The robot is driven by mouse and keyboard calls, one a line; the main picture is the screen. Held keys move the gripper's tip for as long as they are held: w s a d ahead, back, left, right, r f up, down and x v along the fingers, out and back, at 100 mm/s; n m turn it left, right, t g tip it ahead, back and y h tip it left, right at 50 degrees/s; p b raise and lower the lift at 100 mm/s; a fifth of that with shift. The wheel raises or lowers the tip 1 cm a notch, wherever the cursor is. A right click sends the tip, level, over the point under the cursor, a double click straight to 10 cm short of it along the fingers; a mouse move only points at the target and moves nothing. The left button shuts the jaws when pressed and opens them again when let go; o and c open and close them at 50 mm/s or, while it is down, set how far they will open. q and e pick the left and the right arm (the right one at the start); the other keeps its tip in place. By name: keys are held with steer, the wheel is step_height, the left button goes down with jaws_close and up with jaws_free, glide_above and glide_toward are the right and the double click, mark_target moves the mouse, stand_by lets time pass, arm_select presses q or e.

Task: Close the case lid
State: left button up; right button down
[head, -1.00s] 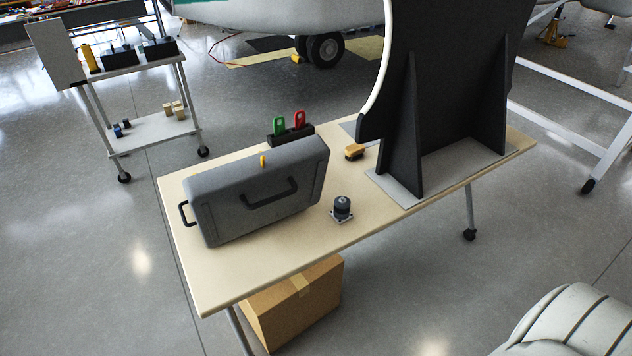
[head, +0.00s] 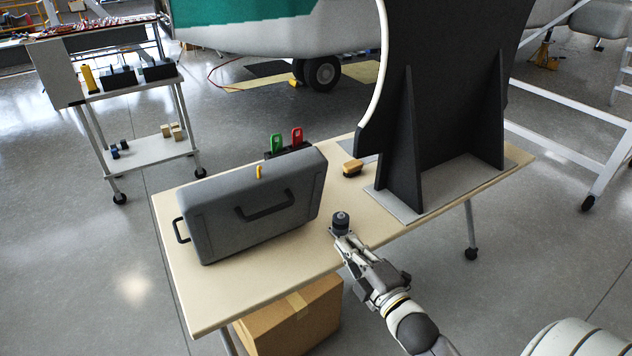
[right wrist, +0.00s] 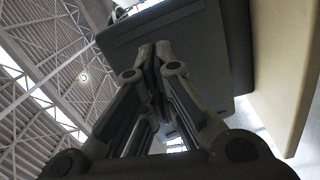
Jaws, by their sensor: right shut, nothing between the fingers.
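The grey case (head: 285,222) stands on the left half of the beige table (head: 190,302). Its broad near face is tilted and carries a dark handle (head: 264,206); another handle shows on its left end. A small yellow piece (head: 258,172) sits at its top edge. I cannot tell from here how far the lid is open. My right gripper (head: 340,236) is shut and empty, near the table's front edge, to the right of the case and apart from it. In the right wrist view, the closed fingers (right wrist: 154,55) point toward the grey case (right wrist: 195,42). My left gripper is not in view.
A dark round part (head: 341,221) stands by my right fingertips. A yellow-brown block (head: 352,168), green and red tags (head: 297,138) and a tall black stand (head: 440,120) are farther back. A cardboard box (head: 290,325) is under the table. The table's front left is clear.

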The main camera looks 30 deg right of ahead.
step_height(320, 180, up, 8)
steer(key=s+a+n+t+y, duration=0.1)
steer(key=n+t, duration=0.1)
steer(key=n, duration=0.1)
steer(key=p, duration=0.3)
glide_toward(310, 168)
steer(key=x, duration=0.7)
steer(key=shift+w, duration=0.15)
